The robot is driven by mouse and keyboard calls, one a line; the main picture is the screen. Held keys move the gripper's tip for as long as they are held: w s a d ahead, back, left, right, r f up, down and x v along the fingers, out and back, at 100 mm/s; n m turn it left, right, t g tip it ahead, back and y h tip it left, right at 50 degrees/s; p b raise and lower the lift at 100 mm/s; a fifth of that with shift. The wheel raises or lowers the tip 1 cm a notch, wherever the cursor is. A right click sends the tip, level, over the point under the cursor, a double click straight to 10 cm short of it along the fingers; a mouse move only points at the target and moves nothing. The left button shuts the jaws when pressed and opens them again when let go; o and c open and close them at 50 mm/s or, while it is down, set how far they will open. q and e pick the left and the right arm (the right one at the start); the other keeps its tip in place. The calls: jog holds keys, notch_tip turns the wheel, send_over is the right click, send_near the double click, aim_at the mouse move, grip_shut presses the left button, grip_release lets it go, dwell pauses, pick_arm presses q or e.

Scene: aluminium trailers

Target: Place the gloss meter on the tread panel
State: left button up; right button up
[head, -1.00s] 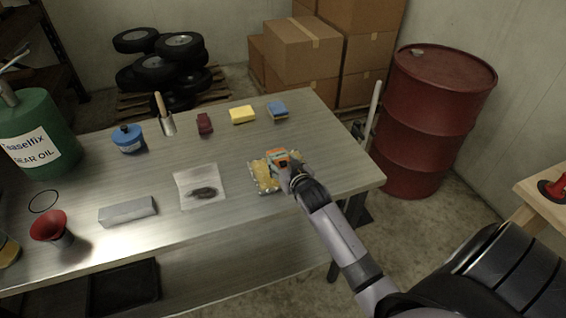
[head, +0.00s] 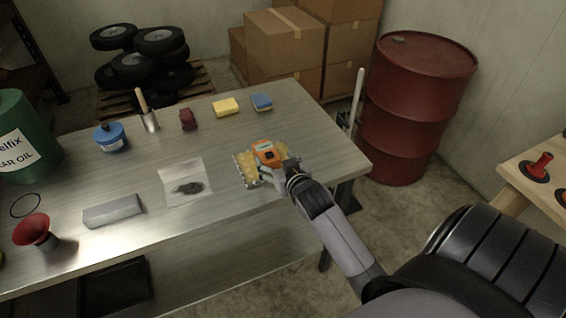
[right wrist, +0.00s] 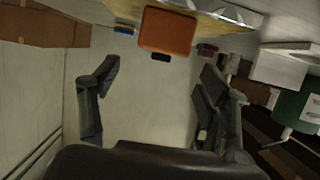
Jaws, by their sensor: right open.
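The gloss meter (head: 266,150), an orange device with a dark patch on top, rests on the tread panel (head: 244,167), a yellowish panel with silvery edges near the right end of the metal table. In the right wrist view the gloss meter (right wrist: 167,32) is at the top, with the panel (right wrist: 207,23) behind it. My right gripper (head: 279,171) is just on the near side of the gloss meter. In the right wrist view its fingers (right wrist: 160,70) are spread, with nothing between the tips and a gap to the meter. My left gripper is not in view.
A clear bag with a dark item (head: 187,185), a grey block (head: 112,211) and a red funnel (head: 33,232) lie left of the panel. A red drum (head: 415,110) stands beyond the table's right end.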

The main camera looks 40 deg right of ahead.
jog(key=v, duration=0.5)
jog(key=shift+s+a+r, duration=0.1)
jog(key=shift+s+r, duration=0.05)
jog(key=shift+s, duration=0.2)
jog(key=shift+c, duration=0.6)
dwell(0.7)
